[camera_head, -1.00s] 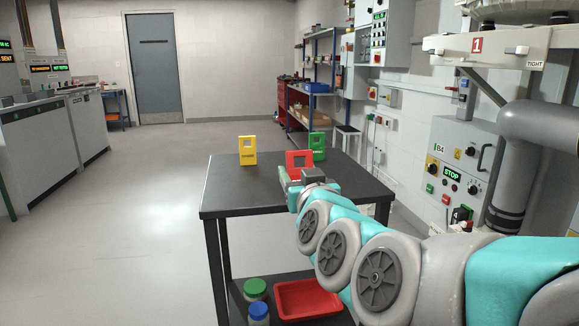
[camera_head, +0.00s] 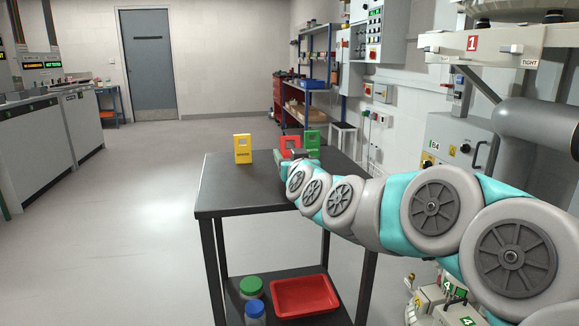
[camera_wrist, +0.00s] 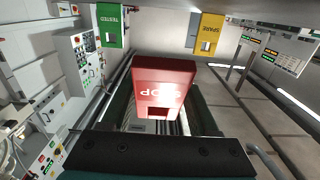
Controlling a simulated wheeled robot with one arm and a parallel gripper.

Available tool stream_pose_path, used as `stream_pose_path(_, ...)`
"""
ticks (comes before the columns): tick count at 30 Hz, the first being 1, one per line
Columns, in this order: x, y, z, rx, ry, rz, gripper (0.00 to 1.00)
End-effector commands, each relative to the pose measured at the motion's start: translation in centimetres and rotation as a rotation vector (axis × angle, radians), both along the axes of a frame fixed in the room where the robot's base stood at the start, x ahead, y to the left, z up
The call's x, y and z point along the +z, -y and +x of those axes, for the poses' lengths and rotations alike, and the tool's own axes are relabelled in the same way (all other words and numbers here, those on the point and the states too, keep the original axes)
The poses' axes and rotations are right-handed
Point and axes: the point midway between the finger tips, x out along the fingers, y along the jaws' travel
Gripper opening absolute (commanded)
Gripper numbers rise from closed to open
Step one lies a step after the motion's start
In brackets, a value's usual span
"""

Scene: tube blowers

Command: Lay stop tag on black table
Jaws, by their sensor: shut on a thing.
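The red stop tag (camera_head: 290,143) is in my gripper (camera_head: 284,158), at the far part of the black table (camera_head: 230,190). In the wrist view the red tag (camera_wrist: 163,82) shows between the two dark fingers (camera_wrist: 163,112), its STOP lettering upside down. My gripper is shut on it. I cannot tell whether the tag touches the tabletop. A yellow tag (camera_head: 243,148) stands upright to its left, and a green tag (camera_head: 312,140) stands close on its right. The wrist view shows the yellow SPARE tag (camera_wrist: 205,33) and the green TESTED tag (camera_wrist: 112,27).
The front and left of the tabletop are bare. The lower shelf holds a red tray (camera_head: 300,297) and green-lidded (camera_head: 251,286) and blue-lidded (camera_head: 255,308) jars. A wall panel (camera_head: 450,150) and grey pipe (camera_head: 535,130) stand close on the right.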

Motion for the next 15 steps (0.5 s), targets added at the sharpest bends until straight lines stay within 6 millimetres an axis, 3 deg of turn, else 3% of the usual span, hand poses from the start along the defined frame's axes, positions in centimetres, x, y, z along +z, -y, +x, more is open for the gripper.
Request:
stream_pose_path(6,0.0,-0.1,1.1,-0.001,0.002,0.001,0.00)
stream_pose_path(15,-3.6,-0.1,0.9,0.001,-0.001,0.001,0.00)
